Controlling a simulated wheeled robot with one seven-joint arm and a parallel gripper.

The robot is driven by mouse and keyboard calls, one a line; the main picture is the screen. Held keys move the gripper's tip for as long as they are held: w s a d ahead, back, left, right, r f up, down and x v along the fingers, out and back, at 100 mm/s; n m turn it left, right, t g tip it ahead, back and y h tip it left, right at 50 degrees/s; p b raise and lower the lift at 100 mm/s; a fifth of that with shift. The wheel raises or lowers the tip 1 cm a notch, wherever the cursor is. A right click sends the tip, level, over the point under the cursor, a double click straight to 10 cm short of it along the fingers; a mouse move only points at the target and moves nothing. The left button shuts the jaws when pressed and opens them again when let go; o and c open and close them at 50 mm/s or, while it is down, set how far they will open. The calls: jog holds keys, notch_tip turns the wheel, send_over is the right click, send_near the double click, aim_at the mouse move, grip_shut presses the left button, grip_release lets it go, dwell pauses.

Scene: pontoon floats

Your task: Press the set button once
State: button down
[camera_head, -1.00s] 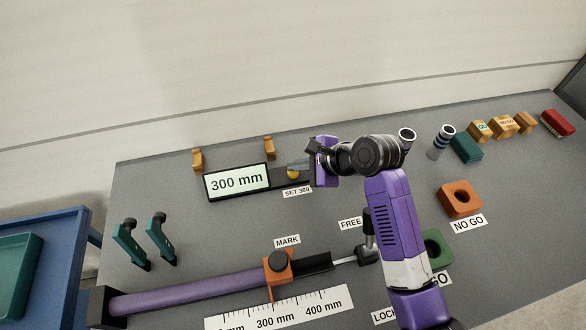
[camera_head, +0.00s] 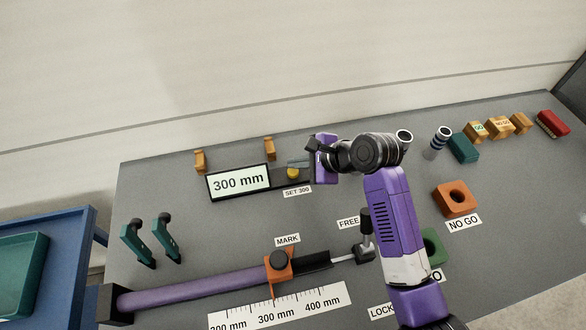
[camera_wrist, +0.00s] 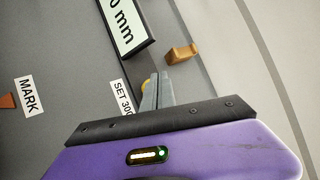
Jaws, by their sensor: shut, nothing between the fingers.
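The set button (camera_head: 293,173) is a small yellow round button on a dark base, beside the display (camera_head: 238,182) that reads 300 mm. The SET 300 label (camera_head: 298,191) lies in front of it. My gripper (camera_head: 296,163) is shut and empty, its grey fingertips just above and behind the button in the head view. In the wrist view the fingertips (camera_wrist: 157,86) partly cover the yellow button (camera_wrist: 145,86). I cannot tell whether they touch it.
Two wooden pegs (camera_head: 269,149) stand behind the display. In front lie a purple tube with an orange marker clamp (camera_head: 278,266) and a ruler (camera_head: 280,306). Gauge blocks, including an orange NO GO block (camera_head: 455,198), are at right. Teal brackets (camera_head: 165,238) stand at left.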

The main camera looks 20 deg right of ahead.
aim_at(296, 173)
jog(key=shift+r+p, duration=1.4)
jog(key=shift+p, duration=0.2)
jog(key=shift+r+p, duration=0.45)
jog(key=shift+r, duration=0.7)
